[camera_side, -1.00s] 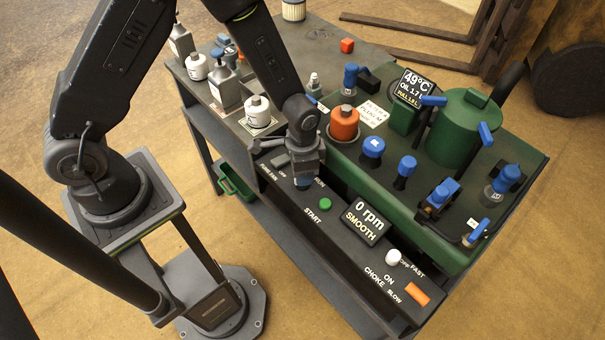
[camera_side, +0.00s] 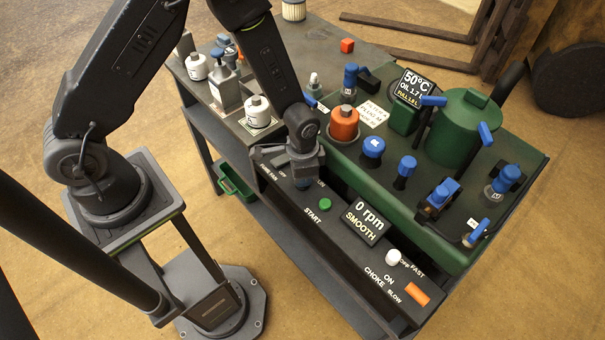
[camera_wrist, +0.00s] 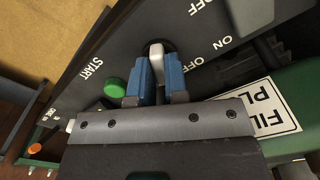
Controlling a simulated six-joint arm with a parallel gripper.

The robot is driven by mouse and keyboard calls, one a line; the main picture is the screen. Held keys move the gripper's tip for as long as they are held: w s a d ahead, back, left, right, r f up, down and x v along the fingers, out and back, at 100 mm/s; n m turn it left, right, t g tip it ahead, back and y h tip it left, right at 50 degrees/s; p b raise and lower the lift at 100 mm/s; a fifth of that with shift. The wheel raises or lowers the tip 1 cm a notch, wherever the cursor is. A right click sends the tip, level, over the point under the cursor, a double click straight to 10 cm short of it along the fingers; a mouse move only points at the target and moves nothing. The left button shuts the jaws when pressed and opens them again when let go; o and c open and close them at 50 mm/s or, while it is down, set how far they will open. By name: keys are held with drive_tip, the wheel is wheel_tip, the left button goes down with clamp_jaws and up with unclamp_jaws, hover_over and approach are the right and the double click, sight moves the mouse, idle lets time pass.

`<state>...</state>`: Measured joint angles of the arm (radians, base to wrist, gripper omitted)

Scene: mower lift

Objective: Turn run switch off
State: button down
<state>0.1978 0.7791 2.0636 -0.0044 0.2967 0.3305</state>
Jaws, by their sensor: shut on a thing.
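The run switch (camera_wrist: 156,48) is a pale lever on the dark control panel (camera_wrist: 205,50), in the wrist view. My gripper (camera_wrist: 157,76) has its blue fingertips closed on the two sides of the lever. ON and OFF labels are printed to the right of the switch. In the side view my gripper (camera_side: 301,183) is low over the left part of the panel and hides the switch. The panel display (camera_side: 360,217) reads 0 rpm, SMOOTH.
The green START button (camera_side: 324,204) is close beside my gripper. The white choke knob (camera_side: 393,257) and orange slider (camera_side: 417,292) are farther along the panel. Behind stand an orange cap (camera_side: 344,123) and several blue-handled fittings. A white bottle (camera_side: 258,111) stands behind my gripper.

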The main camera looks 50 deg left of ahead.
drive_tip(key=shift+n, duration=0.4)
drive_tip(key=n, duration=0.5)
drive_tip(key=shift+n, duration=0.3)
drive_tip(key=n, duration=0.5)
drive_tip(key=shift+n, duration=0.4)
drive_tip(key=c, duration=1.1)
unclamp_jaws()
drive_tip(key=shift+c, duration=0.2)
wheel_tip(320, 180, up, 14)
